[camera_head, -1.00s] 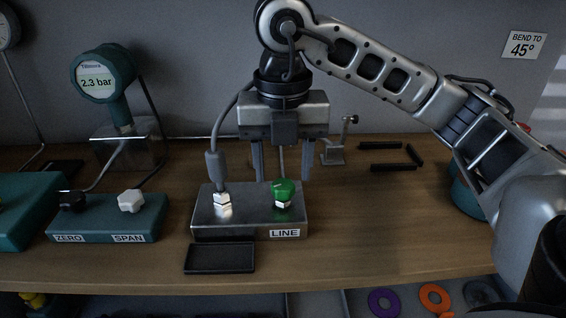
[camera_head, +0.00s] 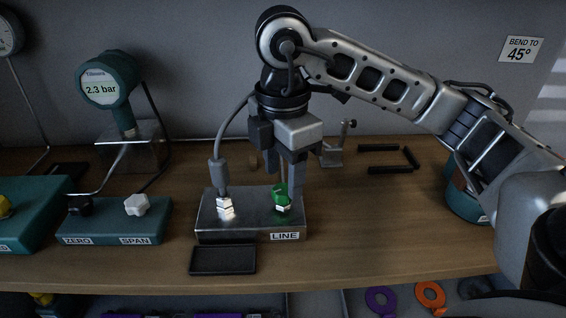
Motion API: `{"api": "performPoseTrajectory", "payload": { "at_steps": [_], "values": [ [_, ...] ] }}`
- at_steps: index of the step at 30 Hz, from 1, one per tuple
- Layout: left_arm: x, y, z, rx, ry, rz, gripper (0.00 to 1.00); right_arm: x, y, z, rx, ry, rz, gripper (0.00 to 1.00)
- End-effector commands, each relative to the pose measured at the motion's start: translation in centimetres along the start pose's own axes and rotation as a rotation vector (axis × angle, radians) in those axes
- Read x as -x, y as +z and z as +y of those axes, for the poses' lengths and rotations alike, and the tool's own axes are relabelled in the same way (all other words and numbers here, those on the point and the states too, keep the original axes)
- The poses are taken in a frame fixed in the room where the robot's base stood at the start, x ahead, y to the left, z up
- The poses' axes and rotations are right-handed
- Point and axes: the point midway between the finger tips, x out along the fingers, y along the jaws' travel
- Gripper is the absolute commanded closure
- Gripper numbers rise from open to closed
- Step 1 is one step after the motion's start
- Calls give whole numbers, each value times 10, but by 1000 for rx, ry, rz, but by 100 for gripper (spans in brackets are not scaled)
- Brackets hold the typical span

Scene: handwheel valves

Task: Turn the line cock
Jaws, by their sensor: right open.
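The line cock is a green knob (camera_head: 281,196) on a bright metal nut, at the right of a grey metal block (camera_head: 240,231) labelled LINE. My right gripper (camera_head: 284,181) points down over the knob. Its jaws are open, with one finger behind and left of the knob and the other at its right, nearer the camera. I cannot tell whether either finger touches it. My left gripper is not in view.
A cable runs to a second fitting (camera_head: 225,206) on the block's left. A black tray (camera_head: 223,260) lies in front. A teal box (camera_head: 113,229) with ZERO and SPAN knobs and a 2.3 bar gauge (camera_head: 103,88) stand left. Black bars (camera_head: 379,148) lie right.

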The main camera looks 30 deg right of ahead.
Motion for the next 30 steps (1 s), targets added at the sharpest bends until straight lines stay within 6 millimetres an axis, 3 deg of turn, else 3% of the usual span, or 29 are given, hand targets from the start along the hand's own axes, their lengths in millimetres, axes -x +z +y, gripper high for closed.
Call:
{"api": "performPoseTrajectory", "payload": {
  "at_steps": [8,18,26,30],
  "values": [
    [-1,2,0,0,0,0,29,-2,0,0,4,-1,0,50],
    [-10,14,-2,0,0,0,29,-21,0,0,5,-1,0,50],
    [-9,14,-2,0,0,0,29,-21,0,0,5,-1,0,50],
    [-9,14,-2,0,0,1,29,-20,0,0,5,-1,0,83]
  ]
}}
